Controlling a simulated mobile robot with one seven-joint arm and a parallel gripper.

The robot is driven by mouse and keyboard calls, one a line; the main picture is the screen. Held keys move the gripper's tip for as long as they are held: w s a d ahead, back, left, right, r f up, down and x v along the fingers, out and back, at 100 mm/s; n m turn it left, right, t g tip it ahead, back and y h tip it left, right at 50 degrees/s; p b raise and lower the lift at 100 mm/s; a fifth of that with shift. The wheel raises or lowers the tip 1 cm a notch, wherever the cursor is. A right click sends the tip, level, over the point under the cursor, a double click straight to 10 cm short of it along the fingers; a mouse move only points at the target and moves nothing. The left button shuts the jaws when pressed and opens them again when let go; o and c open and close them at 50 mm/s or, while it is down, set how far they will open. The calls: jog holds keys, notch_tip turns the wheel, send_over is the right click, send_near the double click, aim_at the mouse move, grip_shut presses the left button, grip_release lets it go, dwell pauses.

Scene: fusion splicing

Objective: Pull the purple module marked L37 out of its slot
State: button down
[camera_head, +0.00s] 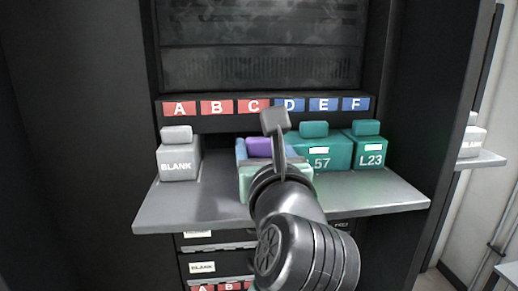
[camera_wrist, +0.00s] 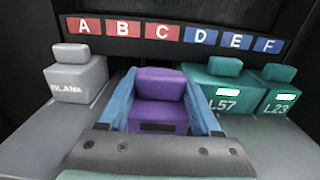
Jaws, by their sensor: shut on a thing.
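The purple module (camera_head: 258,146) stands on the shelf below letter C, between the grey BLANK module and the teal L57 module. The wrist view shows the purple module (camera_wrist: 160,100) with its raised top block and a dark label strip low on its front; I cannot read L37 on it. My gripper (camera_wrist: 160,106) is shut on it, with one blue finger along each side. In the head view my gripper (camera_head: 264,158) and wrist hide most of the module. I cannot tell how deep it sits in its slot.
The grey BLANK module (camera_head: 178,157) stands at left under A. Teal modules L57 (camera_head: 328,155) and L23 (camera_head: 368,153) stand close on the right. The grey shelf (camera_head: 390,193) is bare in front. A lettered header strip (camera_head: 228,107) runs above.

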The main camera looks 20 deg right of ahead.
jog(key=shift+s+r, duration=0.1)
jog(key=shift+s, duration=0.1)
jog(key=shift+w, duration=0.25)
jog(key=shift+c, duration=2)
grip_release()
jog(key=shift+d, duration=0.1)
jog(key=o, duration=0.4)
jog(key=shift+s, duration=0.1)
jog(key=b+v, duration=0.7)
jog(key=v, duration=0.6)
